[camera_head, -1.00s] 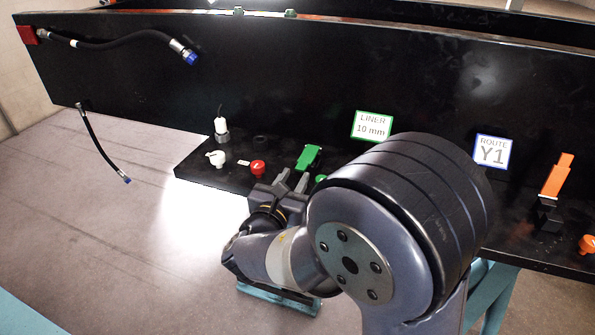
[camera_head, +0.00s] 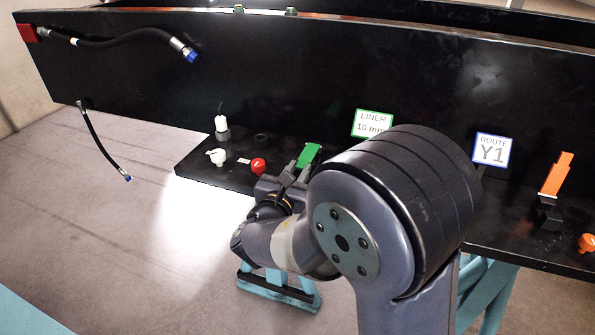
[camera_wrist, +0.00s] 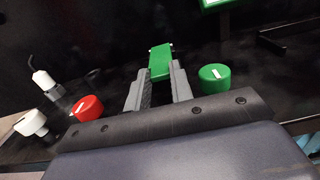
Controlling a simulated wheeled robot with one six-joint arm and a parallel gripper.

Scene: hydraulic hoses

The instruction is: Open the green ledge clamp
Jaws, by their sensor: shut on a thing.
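The green ledge clamp shows as a green lever (camera_head: 309,155) on the black ledge, in front of the black panel. In the wrist view the green lever (camera_wrist: 160,62) stands between the fingertips of my gripper (camera_wrist: 160,78). My gripper is shut on the lever, with one grey finger on each side of it. In the head view my gripper (camera_head: 296,173) reaches the lever from the front, and the clamp's base is hidden behind the fingers and the arm.
A red knob (camera_wrist: 87,108) stands left of the fingers and a green knob (camera_wrist: 214,78) close to the right. A white fitting (camera_head: 217,156) is farther left. An orange lever (camera_head: 556,175) and orange knob (camera_head: 586,242) stand far right. A hose (camera_head: 110,36) hangs at upper left.

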